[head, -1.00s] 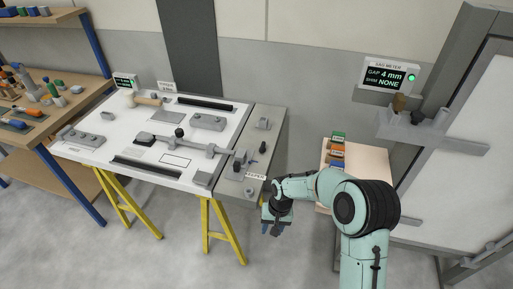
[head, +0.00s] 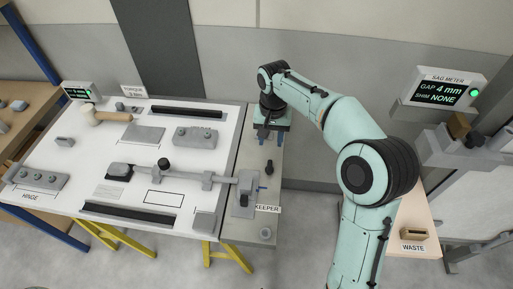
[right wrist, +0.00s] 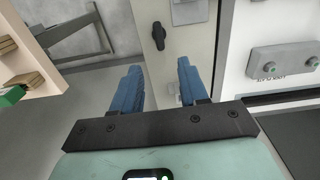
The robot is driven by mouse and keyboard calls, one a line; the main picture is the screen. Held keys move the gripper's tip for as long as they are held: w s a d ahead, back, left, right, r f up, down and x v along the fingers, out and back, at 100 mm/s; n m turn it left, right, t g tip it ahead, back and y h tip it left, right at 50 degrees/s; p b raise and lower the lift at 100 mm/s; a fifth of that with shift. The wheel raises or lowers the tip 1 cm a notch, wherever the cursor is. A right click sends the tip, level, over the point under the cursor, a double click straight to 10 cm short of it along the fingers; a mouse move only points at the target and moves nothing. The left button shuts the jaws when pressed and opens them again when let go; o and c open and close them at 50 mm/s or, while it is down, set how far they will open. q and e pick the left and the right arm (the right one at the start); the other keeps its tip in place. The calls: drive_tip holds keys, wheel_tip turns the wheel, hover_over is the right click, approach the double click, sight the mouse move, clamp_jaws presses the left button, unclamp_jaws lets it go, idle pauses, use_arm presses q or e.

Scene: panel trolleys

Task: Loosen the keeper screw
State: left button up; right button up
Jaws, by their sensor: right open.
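The keeper (head: 243,204) is a grey block at the end of the long bar, on the grey side strip behind the KEEPER label (head: 267,209). A small blue piece shows at its right side; I cannot tell whether it is the screw. A black upright handle (head: 269,167) stands on the strip behind the keeper, and also shows in the right wrist view (right wrist: 158,36). My right gripper (head: 274,139) is open and empty over the strip's far part, beyond the black handle. Its blue fingers (right wrist: 158,85) point down with bare strip between them. My left gripper is not in view.
The white panel (head: 105,165) left of the strip carries a mallet (head: 103,114), grey blocks and black rails. A sag meter (head: 440,94) reads gap 4 mm, shim none. A small grey cylinder (head: 265,233) stands at the strip's front.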

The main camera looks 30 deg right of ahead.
sight(270, 167)
drive_tip(key=f, duration=0.4)
drive_tip(key=f+b, duration=0.1)
drive_tip(key=f, duration=0.7)
drive_tip(key=shift+s, duration=0.3)
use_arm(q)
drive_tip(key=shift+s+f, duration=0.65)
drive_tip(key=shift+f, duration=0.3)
use_arm(e)
drive_tip(key=shift+f, duration=0.6)
clamp_jaws()
